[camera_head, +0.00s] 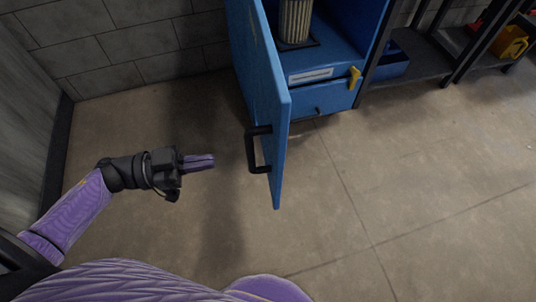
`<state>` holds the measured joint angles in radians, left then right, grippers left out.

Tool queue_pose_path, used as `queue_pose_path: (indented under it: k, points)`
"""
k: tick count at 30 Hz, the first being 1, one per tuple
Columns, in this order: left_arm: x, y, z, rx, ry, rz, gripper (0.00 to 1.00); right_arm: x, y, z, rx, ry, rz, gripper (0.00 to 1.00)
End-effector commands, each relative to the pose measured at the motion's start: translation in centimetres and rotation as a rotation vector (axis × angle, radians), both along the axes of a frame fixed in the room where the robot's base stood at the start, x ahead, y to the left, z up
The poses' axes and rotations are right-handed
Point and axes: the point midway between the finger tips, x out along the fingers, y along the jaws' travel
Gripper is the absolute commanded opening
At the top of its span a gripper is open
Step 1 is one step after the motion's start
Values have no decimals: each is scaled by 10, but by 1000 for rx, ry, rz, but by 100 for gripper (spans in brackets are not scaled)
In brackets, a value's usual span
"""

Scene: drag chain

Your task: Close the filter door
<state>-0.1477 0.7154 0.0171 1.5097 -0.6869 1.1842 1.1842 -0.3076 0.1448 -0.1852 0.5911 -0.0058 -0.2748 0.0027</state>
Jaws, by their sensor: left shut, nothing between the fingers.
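The blue filter door (262,88) stands open, swung out toward me from the left side of a blue cabinet (340,50). A black handle (251,150) is on the door's left face, near its free edge. A pale ribbed cylindrical filter (295,20) stands inside the cabinet. My left gripper (213,161) is shut and empty, to the left of the door handle and apart from it, with its purple fingers pointing right toward it. My right gripper is not in view.
A yellow latch (354,77) sits on the cabinet's right front edge, above a blue drawer (318,100). Dark shelves (432,67) with a yellow item (512,42) stand at right. Grey block walls (130,45) are at left. The floor right of the door is clear.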

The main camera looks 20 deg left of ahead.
Motion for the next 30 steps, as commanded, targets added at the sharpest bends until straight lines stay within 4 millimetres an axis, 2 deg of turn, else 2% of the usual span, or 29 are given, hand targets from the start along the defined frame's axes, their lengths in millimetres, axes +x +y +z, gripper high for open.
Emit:
queue_pose_path:
  k: [9, 15, 20, 30]
  points:
    - [32, -62, -3, -4, -2, 3, 0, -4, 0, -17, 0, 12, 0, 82]
    - [46, -89, -3, -3, 0, 3, 0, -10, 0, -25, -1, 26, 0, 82]
    - [50, -97, -2, -2, 0, 4, 0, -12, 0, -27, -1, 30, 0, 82]
    - [51, -98, -1, -3, 1, 6, 0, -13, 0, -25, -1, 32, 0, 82]
